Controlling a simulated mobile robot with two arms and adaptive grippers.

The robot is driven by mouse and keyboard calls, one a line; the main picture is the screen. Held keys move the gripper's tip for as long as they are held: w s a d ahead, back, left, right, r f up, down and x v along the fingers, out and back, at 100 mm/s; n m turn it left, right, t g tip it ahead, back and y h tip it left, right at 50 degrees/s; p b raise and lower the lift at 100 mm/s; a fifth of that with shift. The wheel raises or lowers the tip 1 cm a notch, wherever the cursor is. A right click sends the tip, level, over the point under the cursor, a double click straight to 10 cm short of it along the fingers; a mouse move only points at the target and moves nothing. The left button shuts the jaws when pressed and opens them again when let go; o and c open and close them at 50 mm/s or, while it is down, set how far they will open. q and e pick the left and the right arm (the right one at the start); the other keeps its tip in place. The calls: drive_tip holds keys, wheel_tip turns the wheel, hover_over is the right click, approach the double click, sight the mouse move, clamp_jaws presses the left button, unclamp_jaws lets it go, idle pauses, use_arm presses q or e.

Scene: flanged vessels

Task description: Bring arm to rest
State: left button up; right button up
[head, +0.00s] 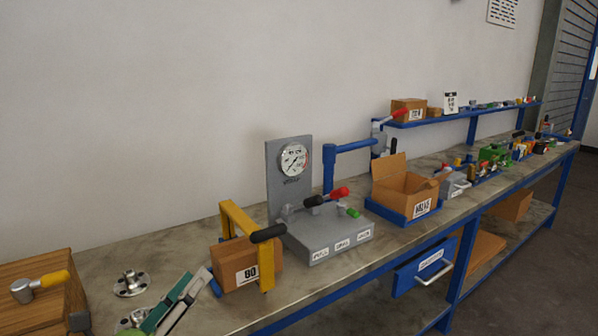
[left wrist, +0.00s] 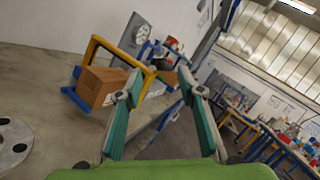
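My left gripper (head: 194,280) comes in at the bottom left of the head view, above the bench, with its teal-padded fingers pointing away from me. In the left wrist view the two fingers of the left gripper (left wrist: 163,95) stand wide apart, with nothing between them. A round metal flange (head: 131,286) lies on the bench to the left of the gripper. A metal disc with holes (left wrist: 14,142) shows at the left edge of the left wrist view. My right gripper is in neither view.
Near the gripper is a cardboard box (head: 232,265) under a yellow clamp frame (head: 228,217). A grey gauge stand (head: 325,238), an open carton (head: 405,186) and an open blue drawer (head: 424,266) lie further right. A wooden block (head: 38,300) fills the lower left corner.

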use_arm(q)
drive_tip(key=s+a+f+n+g+y, duration=0.3)
drive_tip(key=a+f+n+y, duration=0.15)
drive_tip(key=f+n, duration=0.55)
drive_tip(key=s+a+f+n+g+y, duration=0.2)
drive_tip(key=a+f+n+y, duration=0.3)
drive_tip(key=f+n, duration=0.5)
drive_tip(key=s+d+f+n+g, duration=0.3)
drive_tip(key=s+f+n, duration=0.15)
drive_tip(key=s, duration=0.25)
drive_tip(key=s+d+f+n+g+h, duration=0.1)
drive_tip(key=s+d+f+n+g, duration=0.15)
drive_tip(key=s+f+g, duration=0.35)
drive_tip(key=s+d+f+n+g, duration=0.1)
drive_tip(key=s+d+f+n, duration=0.2)
drive_tip(key=s+n, duration=0.35)
wheel_tip(320, 180, down, 25)
drive_tip(key=s+m+g, duration=0.2)
drive_tip(key=s, duration=0.1)
drive_tip(key=s+a+f, duration=0.3)
drive_tip(key=s+f, duration=1.4)
drive_tip(key=shift+s+a+f+g, duration=0.15)
drive_tip(key=shift+f+g, duration=0.15)
drive_tip(key=shift+g, duration=0.1)
